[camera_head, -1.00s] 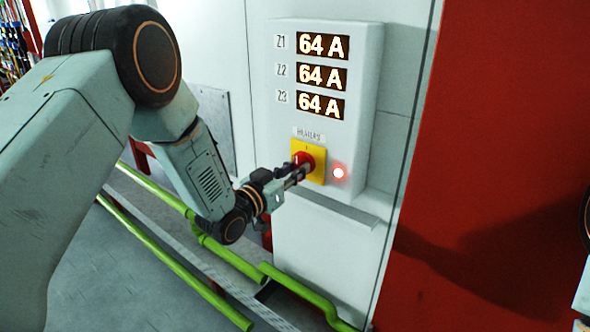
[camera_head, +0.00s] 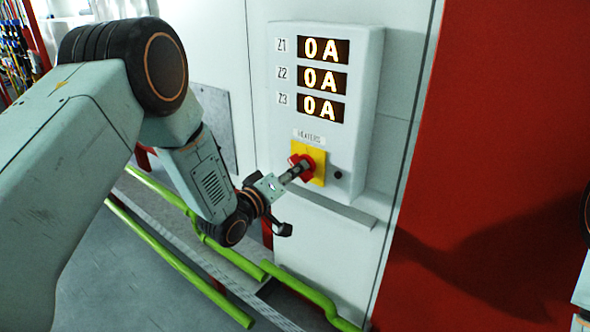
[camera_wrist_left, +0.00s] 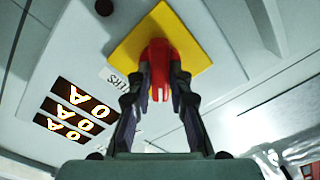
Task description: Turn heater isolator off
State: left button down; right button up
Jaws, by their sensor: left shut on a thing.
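The heater isolator is a red rotary knob (camera_head: 299,163) on a yellow square plate (camera_head: 317,165), under a "HEATERS" label on a white panel (camera_head: 365,60). My left gripper (camera_head: 294,173) is at the knob. In the left wrist view the red knob (camera_wrist_left: 160,66) sits between the two fingers of my left gripper (camera_wrist_left: 160,85), which are shut on it, in front of the yellow plate (camera_wrist_left: 190,40). The displays (camera_head: 322,78) for Z1, Z2 and Z3 each read 0 A. The indicator lamp (camera_head: 338,175) right of the plate is dark. My right gripper is not visible.
A ledge (camera_head: 335,208) runs below the panel. Green pipes (camera_head: 165,258) run along the floor at lower left and under the panel. A red wall (camera_head: 490,130) stands to the right.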

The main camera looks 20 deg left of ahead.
pick_arm(q)
jog(key=shift+w+r+n+p, duration=0.1)
jog(key=shift+n+p, duration=0.15)
jog(key=shift+n, duration=1.8)
jog(key=shift+r+n+p, duration=0.1)
jog(key=shift+n+p, duration=0.15)
jog(key=shift+n, duration=1.8)
jog(key=c, duration=1.2)
grip_release()
jog(key=shift+f, duration=0.15)
jog(key=v, duration=1.2)
